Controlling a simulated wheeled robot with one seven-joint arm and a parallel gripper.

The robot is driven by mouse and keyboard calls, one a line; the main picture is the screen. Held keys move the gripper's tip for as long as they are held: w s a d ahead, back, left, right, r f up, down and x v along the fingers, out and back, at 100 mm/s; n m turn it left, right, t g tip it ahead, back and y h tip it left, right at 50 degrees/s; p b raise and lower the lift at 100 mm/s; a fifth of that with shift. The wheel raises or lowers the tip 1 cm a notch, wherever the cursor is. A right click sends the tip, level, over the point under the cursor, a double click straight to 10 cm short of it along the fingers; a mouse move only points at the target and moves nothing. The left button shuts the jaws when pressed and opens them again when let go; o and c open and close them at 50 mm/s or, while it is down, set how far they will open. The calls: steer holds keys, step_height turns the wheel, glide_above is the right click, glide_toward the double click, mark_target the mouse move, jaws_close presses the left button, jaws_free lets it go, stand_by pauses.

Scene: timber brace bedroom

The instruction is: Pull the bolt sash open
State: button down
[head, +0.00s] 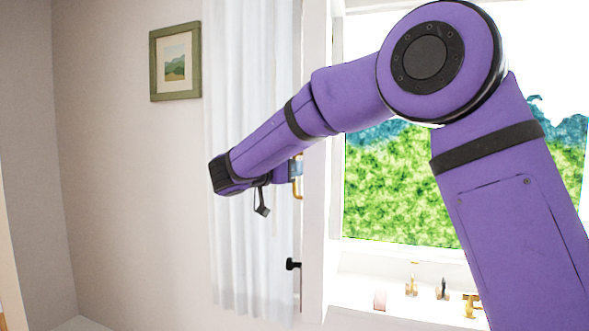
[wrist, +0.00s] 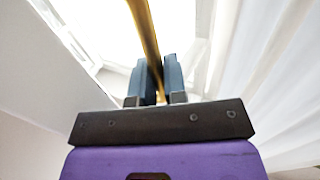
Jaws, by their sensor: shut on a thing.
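The bolt sash (head: 315,130) shows in the head view as a narrow white upright panel, seen nearly edge-on, at the left of the bright window opening. A brass handle (head: 299,190) sits on its left side. My gripper (head: 295,172) is at this handle, partly hidden behind my wrist. In the wrist view the handle (wrist: 143,28) is a long brass bar running between the two blue-grey fingers of my gripper (wrist: 158,80), which are shut on it. A small black knob (head: 292,264) sticks out lower down on the sash's left side.
A white curtain (head: 240,130) hangs just left of the sash, close behind my wrist. Several small items, including a pink one (head: 380,299) and a brass one (head: 471,304), stand on the window sill (head: 350,290). A framed picture (head: 175,62) hangs on the left wall.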

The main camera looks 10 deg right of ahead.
steer(key=c, duration=1.2)
jaws_free()
steer(key=shift+d+r, duration=0.1)
steer(key=shift+d, duration=0.05)
steer(key=v, duration=1.1)
